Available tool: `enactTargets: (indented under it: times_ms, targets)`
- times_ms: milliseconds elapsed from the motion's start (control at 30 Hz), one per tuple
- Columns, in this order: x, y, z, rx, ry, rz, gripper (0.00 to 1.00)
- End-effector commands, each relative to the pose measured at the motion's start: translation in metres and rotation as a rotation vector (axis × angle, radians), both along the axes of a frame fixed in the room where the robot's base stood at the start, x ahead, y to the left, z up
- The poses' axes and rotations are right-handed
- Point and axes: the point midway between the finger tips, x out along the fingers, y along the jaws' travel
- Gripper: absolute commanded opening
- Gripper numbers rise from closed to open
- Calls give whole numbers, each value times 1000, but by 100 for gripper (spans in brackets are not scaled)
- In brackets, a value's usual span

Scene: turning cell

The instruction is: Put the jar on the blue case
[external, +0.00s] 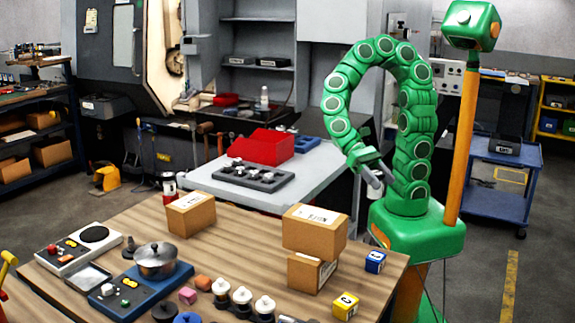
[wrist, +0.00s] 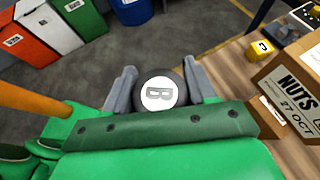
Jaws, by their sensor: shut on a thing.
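My gripper (external: 372,178) is shut on a jar, and it hangs in the air off the far right of the wooden table. The jar (external: 372,192) shows as a small pale shape at the fingertips. In the wrist view the jar (wrist: 158,92) is dark and round with a white top marked B, between the two fingers (wrist: 158,90). A small blue box with a white label (external: 375,262), which fits the blue case, sits at the table's right edge, apart from the gripper. Its top shows no load.
Two stacked cardboard boxes (external: 314,232) stand left of the blue box, and a yellow box (external: 345,306) sits in front. A rack with white-topped jars (external: 242,296), a pot (external: 156,260) on a blue appliance (external: 140,293) and another carton (external: 190,214) also stand on the table.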

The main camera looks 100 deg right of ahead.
Motion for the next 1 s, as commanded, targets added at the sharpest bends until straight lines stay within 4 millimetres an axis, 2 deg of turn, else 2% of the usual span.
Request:
enactTargets:
  times_ms: [33,200,400,567,1000]
  targets:
    - [-13,5,1,-3,0,45,23]
    - [-46,12,4,-9,6,155,23]
    - [-63,15,5,-12,12,216,23]
    - [-57,23,0,-11,14,225,23]
    - [-19,62,-24,-11,14,221,23]
